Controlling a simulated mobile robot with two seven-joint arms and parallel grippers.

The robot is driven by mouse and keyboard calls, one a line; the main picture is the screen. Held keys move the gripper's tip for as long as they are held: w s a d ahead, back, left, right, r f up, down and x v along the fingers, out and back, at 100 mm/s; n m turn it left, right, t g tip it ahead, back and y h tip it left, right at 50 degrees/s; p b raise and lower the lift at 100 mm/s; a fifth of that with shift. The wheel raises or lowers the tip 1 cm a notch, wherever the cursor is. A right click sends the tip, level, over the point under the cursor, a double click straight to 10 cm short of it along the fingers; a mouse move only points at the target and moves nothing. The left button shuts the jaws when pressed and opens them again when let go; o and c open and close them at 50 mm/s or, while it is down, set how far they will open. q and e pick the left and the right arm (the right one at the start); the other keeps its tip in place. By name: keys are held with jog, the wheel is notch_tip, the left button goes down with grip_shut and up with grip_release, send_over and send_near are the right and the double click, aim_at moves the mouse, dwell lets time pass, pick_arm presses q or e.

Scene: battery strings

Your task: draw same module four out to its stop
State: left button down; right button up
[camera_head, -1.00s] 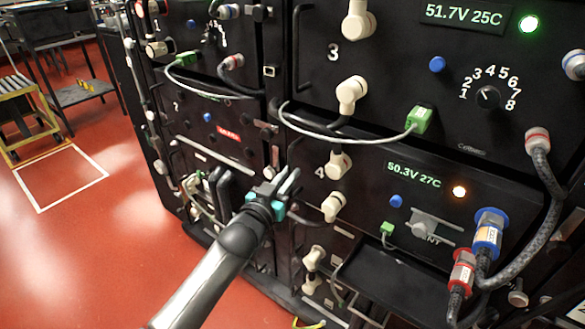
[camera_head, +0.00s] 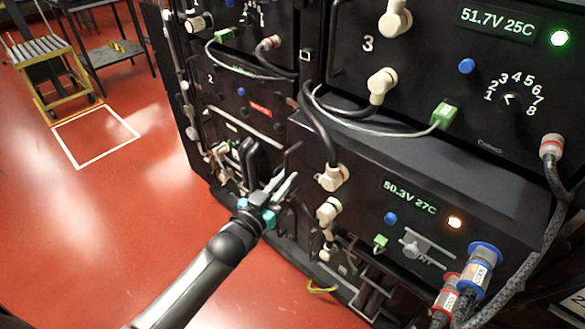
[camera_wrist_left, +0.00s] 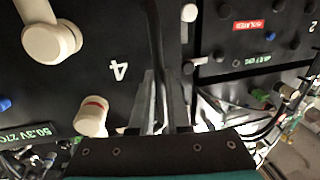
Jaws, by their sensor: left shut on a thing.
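Module four (camera_head: 365,222) is a black battery module with a 50.3V 27C display (camera_head: 410,197) and a lit amber lamp (camera_head: 454,222). In the head view it stands forward of module three (camera_head: 420,70), with part of its top (camera_head: 430,155) showing. My left gripper (camera_head: 284,186) is shut on the handle (camera_wrist_left: 157,50) at the left edge of module four's front. The wrist view shows the dark upright handle between the fingers, beside the white "4". My right gripper is not in view.
Cream elbow plugs (camera_head: 332,177) sit on module four's left side. Blue (camera_head: 483,268) and red (camera_head: 447,297) plugs with thick braided cables are at its lower right. A dark cable (camera_head: 312,105) passes near its upper left. Red floor (camera_head: 130,230) is open at left.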

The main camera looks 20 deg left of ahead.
pick_arm(q)
jog(key=shift+s+a+p, duration=0.2)
jog(key=shift+s+a, duration=0.1)
jog(key=shift+s, duration=0.2)
jog(key=shift+s+a+p, duration=0.2)
jog(key=shift+s+a, duration=0.1)
jog(key=shift+s, duration=0.2)
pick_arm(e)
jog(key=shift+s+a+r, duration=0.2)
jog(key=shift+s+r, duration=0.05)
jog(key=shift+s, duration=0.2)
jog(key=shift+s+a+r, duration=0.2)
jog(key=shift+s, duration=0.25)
pick_arm(q)
jog(key=c, duration=0.9)
grip_release()
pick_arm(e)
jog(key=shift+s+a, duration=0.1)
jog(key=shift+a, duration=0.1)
pick_arm(q)
jog(key=shift+s+d, duration=0.1)
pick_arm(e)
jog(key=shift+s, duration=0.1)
